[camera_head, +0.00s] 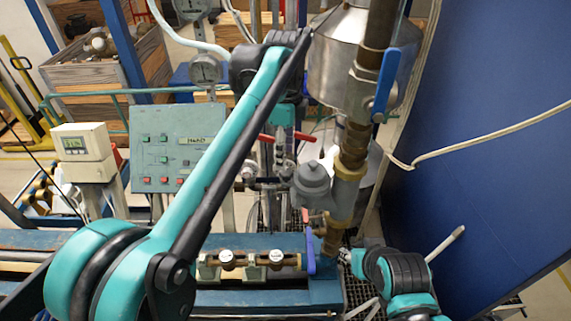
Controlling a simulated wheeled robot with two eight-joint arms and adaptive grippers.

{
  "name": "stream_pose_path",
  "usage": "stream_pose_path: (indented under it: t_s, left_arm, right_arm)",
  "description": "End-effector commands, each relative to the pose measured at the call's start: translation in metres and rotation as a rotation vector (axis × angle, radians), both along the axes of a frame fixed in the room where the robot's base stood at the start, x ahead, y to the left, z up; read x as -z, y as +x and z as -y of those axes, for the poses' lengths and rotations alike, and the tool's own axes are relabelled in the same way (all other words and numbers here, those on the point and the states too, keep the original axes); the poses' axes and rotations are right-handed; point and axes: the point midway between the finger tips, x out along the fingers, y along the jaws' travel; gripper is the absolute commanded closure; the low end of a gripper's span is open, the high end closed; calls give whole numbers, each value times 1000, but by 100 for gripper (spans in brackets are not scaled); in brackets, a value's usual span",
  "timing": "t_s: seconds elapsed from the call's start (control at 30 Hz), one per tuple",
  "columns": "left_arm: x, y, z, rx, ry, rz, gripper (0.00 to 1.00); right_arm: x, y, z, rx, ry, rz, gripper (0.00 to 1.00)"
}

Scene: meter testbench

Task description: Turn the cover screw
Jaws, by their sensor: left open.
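I cannot make out the cover screw for certain at this size. A grey rounded housing (312,183) stands beside the brass pipe. My left arm crosses the view from the lower left and bends down at the top centre. My left gripper (283,150) hangs below its teal wrist, open, just above and left of the grey housing, among red handles. Whether it touches anything is unclear. My right arm is at the lower right. Its gripper (346,257) is small, beside the pipe's lower end, and its jaws are unclear.
A vertical brass pipe (352,150) with a blue lever (387,82) stands right of my left gripper. A steel tank (335,65) is behind. A grey control panel (177,150) is at left. Small meters (276,258) sit on the blue bench. A blue wall (470,110) closes the right.

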Motion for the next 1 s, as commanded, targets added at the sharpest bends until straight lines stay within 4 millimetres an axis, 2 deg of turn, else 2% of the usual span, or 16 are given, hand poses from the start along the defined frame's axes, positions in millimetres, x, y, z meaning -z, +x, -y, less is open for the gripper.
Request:
stream_pose_path:
  t_s: [0.1, 0.3, 0.47, 0.67, 0.7, 0.87, 0.9, 1.0]
  left_arm:
    - [20, 0, 0, -1, 0, 0, 50]
    - [46, 0, 0, -2, 0, 0, 50]
    - [55, 0, 0, -2, 0, 0, 50]
    - [55, 0, 0, -3, 0, 0, 50]
    - [55, 0, 0, -3, 0, 0, 53]
    - [55, 0, 0, -3, 0, 0, 95]
    - [55, 0, 0, -3, 0, 0, 100]
    - [55, 0, 0, -4, 0, 0, 100]
  right_arm:
    - [-4, 0, 0, 0, 0, 0, 60]
    - [-8, 0, 0, 0, 0, 0, 60]
    - [-8, 0, 0, 0, 0, 0, 60]
    - [-8, 0, 0, 0, 0, 0, 60]
    - [-8, 0, 0, 0, 0, 0, 60]
    - [-8, 0, 0, 0, 0, 0, 60]
    - [-8, 0, 0, 0, 0, 0, 60]
    - [-8, 0, 0, 0, 0, 0, 60]
